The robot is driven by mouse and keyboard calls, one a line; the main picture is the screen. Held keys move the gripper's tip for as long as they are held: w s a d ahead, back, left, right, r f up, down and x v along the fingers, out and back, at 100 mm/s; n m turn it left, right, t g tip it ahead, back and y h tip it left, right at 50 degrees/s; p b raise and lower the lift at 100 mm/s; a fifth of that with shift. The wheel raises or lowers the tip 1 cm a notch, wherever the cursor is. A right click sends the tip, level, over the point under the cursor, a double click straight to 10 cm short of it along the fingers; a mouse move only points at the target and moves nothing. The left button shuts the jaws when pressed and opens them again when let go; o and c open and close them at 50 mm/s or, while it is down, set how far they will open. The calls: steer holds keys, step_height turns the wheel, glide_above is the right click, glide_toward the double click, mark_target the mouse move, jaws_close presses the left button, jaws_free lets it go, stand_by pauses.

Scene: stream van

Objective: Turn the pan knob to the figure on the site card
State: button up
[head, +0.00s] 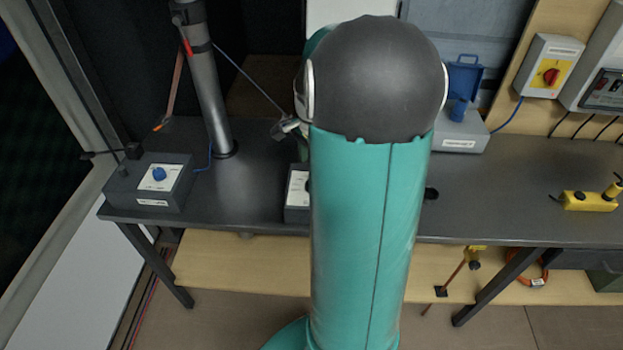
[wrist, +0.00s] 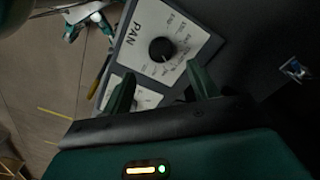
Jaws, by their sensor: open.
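In the wrist view the pan knob (wrist: 161,50) is a round black knob on a white dial plate marked PAN (wrist: 180,30), with small figures around it too blurred to read. My gripper (wrist: 163,88) is open, its two green fingers apart and pointing toward the dial. The knob stands beyond the fingertips, roughly in line with the gap, with nothing gripped. In the head view my arm hides most of the grey box (head: 297,215) with a white plate; its knob and my gripper's fingers are hidden there. I cannot make out a readable site card.
A grey box with a blue knob (head: 159,174) stands at the bench's left end, near a dark mast (head: 208,95). To the right are a yellow device (head: 588,201), a grey box with a blue lid (head: 462,135) and a red switch (head: 551,76). The bench (head: 490,205) between is clear.

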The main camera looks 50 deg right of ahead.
step_height(320, 180, down, 7)
steer(key=shift+f, duration=0.1)
stand_by(0.3)
steer(key=c, duration=1)
